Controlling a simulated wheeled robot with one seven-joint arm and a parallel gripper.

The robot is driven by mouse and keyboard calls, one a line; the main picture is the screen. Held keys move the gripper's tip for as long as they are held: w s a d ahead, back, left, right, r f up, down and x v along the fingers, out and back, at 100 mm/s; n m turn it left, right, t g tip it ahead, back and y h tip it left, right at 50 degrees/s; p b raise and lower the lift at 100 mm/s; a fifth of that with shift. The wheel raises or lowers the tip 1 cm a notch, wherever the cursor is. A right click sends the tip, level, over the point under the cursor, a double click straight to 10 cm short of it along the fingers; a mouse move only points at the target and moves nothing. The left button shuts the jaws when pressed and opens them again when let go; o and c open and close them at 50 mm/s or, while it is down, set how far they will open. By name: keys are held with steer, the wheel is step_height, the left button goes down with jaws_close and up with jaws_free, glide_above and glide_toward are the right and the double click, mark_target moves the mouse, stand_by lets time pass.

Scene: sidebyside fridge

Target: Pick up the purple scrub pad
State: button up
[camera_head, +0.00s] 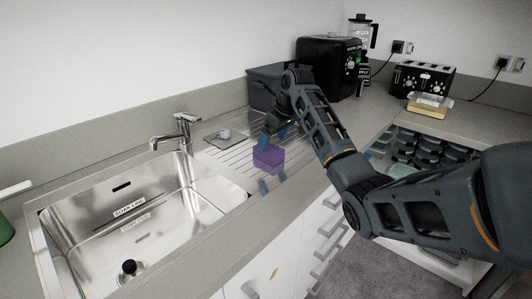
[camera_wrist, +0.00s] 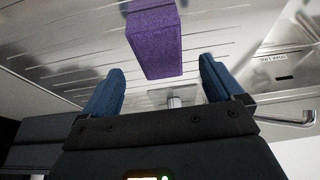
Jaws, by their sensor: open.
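The purple scrub pad (camera_head: 267,158) is a small block on the ribbed metal drainboard to the right of the sink. In the wrist view the purple scrub pad (camera_wrist: 155,42) shows at the top centre, in line with the gap between the fingers and beyond their tips. My gripper (camera_head: 272,137) is just above and beside the pad in the head view. In the wrist view my gripper (camera_wrist: 160,85) has its two blue fingers spread apart with nothing between them. Whether a finger touches the pad I cannot tell.
The steel sink (camera_head: 200,202) with its faucet (camera_head: 181,130) lies left of the pad. A small square plate (camera_head: 225,143) with a cup-like item sits behind it. A dark grey bin (camera_head: 262,88), a black coffee machine (camera_head: 328,68) and a toaster (camera_head: 424,80) stand farther back.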

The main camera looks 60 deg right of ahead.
mark_target(269, 148)
steer(key=p+x, duration=0.1)
steer(key=x, duration=0.4)
steer(key=shift+f, duration=0.15)
steer(key=shift+f, duration=0.2)
stand_by(0.6)
steer(key=shift+c, duration=0.2)
steer(key=c, duration=1.1)
steer(key=r, duration=0.2)
steer(key=r+b, duration=0.1)
steer(key=r, duration=0.2)
steer(key=shift+s+d, duration=0.25)
steer(key=s+d+r, duration=0.1)
steer(key=s+r, duration=0.1)
steer(key=s, duration=0.1)
steer(key=s+d+r+b, duration=0.1)
steer(key=s+d+r, duration=0.1)
steer(key=s, duration=0.1)
steer(key=s+d+r, duration=0.2)
steer(key=s, duration=0.1)
steer(key=shift+s+d+r+b, duration=0.1)
steer(key=shift+s+r+b, duration=0.2)
steer(key=shift+b, duration=0.1)
